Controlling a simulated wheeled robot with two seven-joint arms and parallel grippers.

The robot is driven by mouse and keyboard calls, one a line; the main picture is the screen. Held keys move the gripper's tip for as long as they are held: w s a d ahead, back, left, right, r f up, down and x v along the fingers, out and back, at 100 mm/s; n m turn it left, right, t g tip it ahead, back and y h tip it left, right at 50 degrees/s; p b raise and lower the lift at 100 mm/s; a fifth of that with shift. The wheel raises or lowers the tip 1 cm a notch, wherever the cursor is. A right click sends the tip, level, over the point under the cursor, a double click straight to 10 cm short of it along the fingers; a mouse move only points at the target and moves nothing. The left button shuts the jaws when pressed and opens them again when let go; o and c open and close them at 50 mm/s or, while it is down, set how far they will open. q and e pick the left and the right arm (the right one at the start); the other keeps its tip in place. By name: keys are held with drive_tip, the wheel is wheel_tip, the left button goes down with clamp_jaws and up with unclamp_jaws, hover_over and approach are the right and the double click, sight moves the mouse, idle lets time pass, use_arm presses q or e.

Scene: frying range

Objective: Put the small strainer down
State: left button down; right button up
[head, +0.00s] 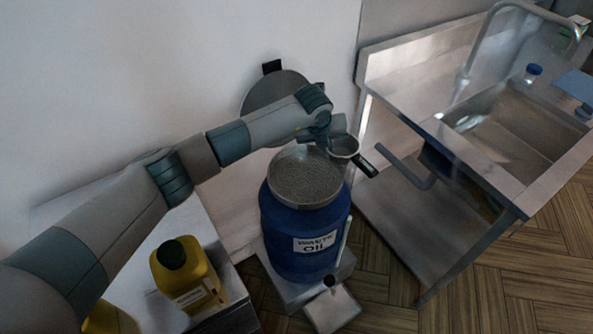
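The small strainer (344,148) has a round metal rim and a black handle pointing down to the right. It is over the upper right edge of the blue waste oil drum (288,232). My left gripper (331,134) is at the rim side away from the handle and appears shut on it; the fingers are small and partly hidden. A wide mesh screen (305,178) covers the drum's top. I cannot tell whether the strainer touches the drum's edge. My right gripper is out of view.
A round grey disc (262,92) with a black tab is against the wall behind the drum. A yellow jug (185,276) stands on a white surface at lower left. A steel sink table (400,85) with a tap stands at right. Wooden floor shows at lower right.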

use_arm(q)
drive_tip(key=a+f+p, duration=0.1)
drive_tip(key=a+f, duration=0.1)
drive_tip(key=a, duration=0.1)
drive_tip(key=a+f+p, duration=0.2)
drive_tip(key=a, duration=0.1)
drive_tip(key=a+f+p, duration=0.1)
drive_tip(key=a+f, duration=0.1)
drive_tip(key=a, duration=0.2)
drive_tip(key=shift+p, duration=0.3)
drive_tip(key=shift+a, duration=0.1)
drive_tip(key=shift+f, duration=0.15)
drive_tip(key=shift+f, duration=0.25)
drive_tip(key=shift+f+p, duration=0.6)
drive_tip(key=shift+f, duration=1.05)
